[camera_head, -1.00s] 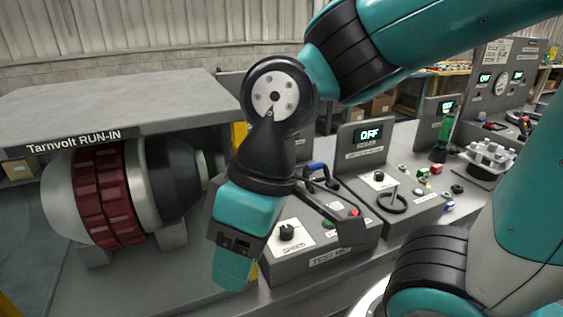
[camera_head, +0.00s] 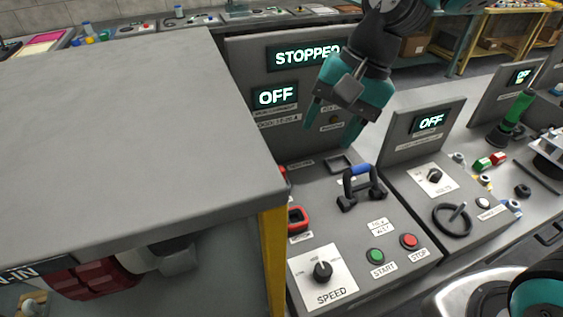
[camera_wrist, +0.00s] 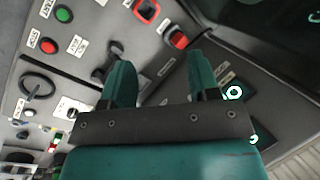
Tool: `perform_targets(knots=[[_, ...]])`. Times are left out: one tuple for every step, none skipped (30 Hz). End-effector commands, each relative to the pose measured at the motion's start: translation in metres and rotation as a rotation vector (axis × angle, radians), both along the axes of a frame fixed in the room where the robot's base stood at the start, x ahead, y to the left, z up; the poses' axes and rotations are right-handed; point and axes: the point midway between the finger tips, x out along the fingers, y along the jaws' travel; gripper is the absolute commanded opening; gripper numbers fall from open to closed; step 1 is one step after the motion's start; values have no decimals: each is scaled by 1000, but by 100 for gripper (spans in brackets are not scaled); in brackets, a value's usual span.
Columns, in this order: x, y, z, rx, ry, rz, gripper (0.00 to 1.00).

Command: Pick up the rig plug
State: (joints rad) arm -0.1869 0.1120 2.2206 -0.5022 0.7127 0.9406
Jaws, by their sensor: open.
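I cannot read a label that marks the rig plug. A red block (camera_wrist: 178,40) sits at the console's edge in the wrist view. In the head view only a red sliver (camera_head: 283,174) shows beside the grey table's corner. A red-rimmed square fitting (camera_head: 298,218) is in front of it, also in the wrist view (camera_wrist: 147,10). A blue-topped black handle (camera_head: 360,182) stands on the console, and its dark base (camera_wrist: 106,66) shows beside a finger. My gripper (camera_head: 331,128) hangs above the console's back, open and empty, fingers down, apart from these parts.
A grey-topped table (camera_head: 130,130) with a yellow post (camera_head: 273,255) stands left and hides part of the console. A display panel (camera_head: 290,100) reading STOPPED and OFF rises behind. Speed knob (camera_head: 322,271), start (camera_head: 376,256) and stop (camera_head: 408,241) buttons lie in front.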

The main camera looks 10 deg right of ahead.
Motion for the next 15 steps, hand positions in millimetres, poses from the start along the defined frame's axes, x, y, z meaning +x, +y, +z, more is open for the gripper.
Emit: perform_targets(knots=[[23,-1,5,-7,72,-151,55],[34,-1,3,-10,111,-242,55],[49,-2,0,-16,160,-356,55],[59,-2,-3,-20,195,-437,55],[67,-2,-6,-24,226,-509,55],[77,-3,-9,-27,264,-597,55],[84,-3,-12,-31,290,-656,55],[90,-4,-15,-33,312,-707,55],[96,-4,-19,-37,338,-766,55],[100,-5,-21,-38,352,-801,55],[103,-5,-23,-41,366,-830,55],[106,-5,-25,-42,377,-860,55],[107,-4,-28,-43,385,-875,55],[108,-3,-31,-44,390,-886,55],[108,-1,-36,-46,395,-893,55]])
